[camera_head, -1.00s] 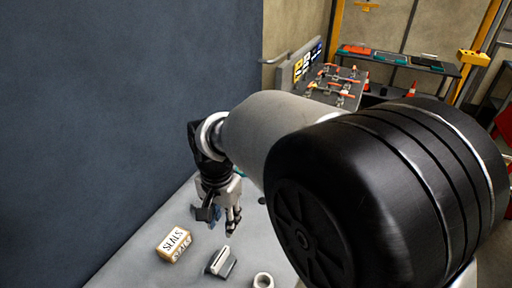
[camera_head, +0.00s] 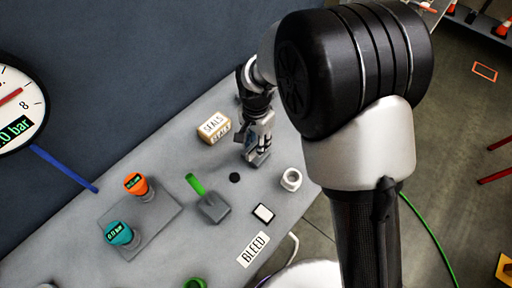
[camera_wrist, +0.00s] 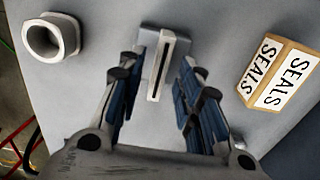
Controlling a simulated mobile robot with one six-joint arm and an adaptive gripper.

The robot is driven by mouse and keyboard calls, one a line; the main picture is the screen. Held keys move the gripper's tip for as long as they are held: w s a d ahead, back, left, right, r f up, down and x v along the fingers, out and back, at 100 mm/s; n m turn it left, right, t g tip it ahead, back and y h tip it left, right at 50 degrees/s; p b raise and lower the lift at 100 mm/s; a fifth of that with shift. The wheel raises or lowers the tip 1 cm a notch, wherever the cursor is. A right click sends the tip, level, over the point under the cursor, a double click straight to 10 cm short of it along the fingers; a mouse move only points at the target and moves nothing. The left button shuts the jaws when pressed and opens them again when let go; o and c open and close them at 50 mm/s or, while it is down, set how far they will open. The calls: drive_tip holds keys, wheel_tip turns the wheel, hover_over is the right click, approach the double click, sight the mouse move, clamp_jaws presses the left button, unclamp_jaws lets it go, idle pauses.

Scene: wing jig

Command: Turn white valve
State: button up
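I cannot make out a thing that is clearly a white valve. My gripper (camera_head: 258,158) is low over the grey table (camera_head: 165,130) in the head view. In the wrist view my gripper (camera_wrist: 157,95) is open, its two dark-blue-padded fingers spread wide. A pale upright slotted block (camera_wrist: 168,62) stands between and just beyond the fingers, apparently untouched; in the head view the gripper mostly hides it. A grey block valve (camera_head: 212,208) with a green lever (camera_head: 195,184) sits to the left of my gripper. A white hollow nut-like ring (camera_head: 291,179) lies to the right.
A SEALS box (camera_head: 214,127) stands close to my gripper, against the wall side; the wrist view shows it at right (camera_wrist: 280,75). A BLEED label (camera_head: 254,248) lies near the front edge.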

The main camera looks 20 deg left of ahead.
drive_tip(key=shift+f, duration=1.2)
drive_tip(key=shift+c, duration=0.5)
clamp_jaws()
